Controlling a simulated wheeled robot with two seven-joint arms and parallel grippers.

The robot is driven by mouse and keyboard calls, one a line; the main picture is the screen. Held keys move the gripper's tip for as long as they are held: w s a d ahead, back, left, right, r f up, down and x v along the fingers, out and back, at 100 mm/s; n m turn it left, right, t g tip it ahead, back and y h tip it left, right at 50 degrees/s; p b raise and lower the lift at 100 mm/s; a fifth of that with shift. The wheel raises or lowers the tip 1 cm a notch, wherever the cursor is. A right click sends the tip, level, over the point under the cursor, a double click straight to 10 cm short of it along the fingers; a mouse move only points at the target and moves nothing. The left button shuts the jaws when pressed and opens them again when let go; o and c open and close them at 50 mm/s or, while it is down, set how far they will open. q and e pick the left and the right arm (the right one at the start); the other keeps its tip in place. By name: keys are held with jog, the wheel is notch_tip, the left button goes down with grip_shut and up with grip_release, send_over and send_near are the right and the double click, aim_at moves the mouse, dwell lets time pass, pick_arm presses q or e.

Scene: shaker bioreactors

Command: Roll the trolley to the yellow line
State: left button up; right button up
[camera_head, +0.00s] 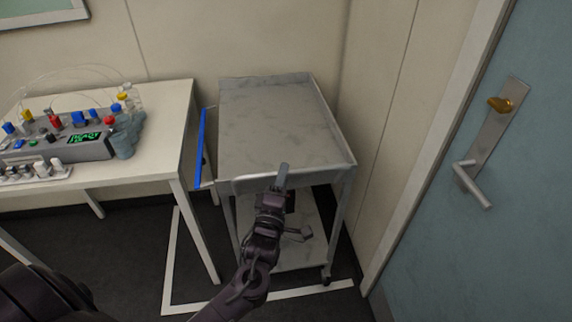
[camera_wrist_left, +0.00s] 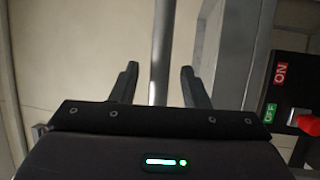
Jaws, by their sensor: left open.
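The trolley (camera_head: 275,125) is a grey two-tier metal cart against the back wall, with a raised rim and a lower shelf (camera_head: 300,240). My left gripper (camera_head: 282,175) is at the trolley's near top edge. In the left wrist view its two fingers (camera_wrist_left: 158,85) are apart, with a grey metal bar (camera_wrist_left: 161,45) showing between them. I cannot tell whether the fingers touch it. A pale, whitish line (camera_head: 180,308) runs on the dark floor around the trolley's near and left sides. I see no clearly yellow line. My right gripper is out of view.
A white table (camera_head: 165,110) with lab equipment (camera_head: 60,145) stands left of the trolley. A blue bar (camera_head: 202,145) is between them. A door (camera_head: 500,230) is at the right. The left wrist view shows an ON/OFF panel with a red knob (camera_wrist_left: 306,122).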

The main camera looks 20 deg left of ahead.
pick_arm(q)
jog(key=x, duration=0.4)
jog(key=shift+s, duration=0.1)
grip_shut()
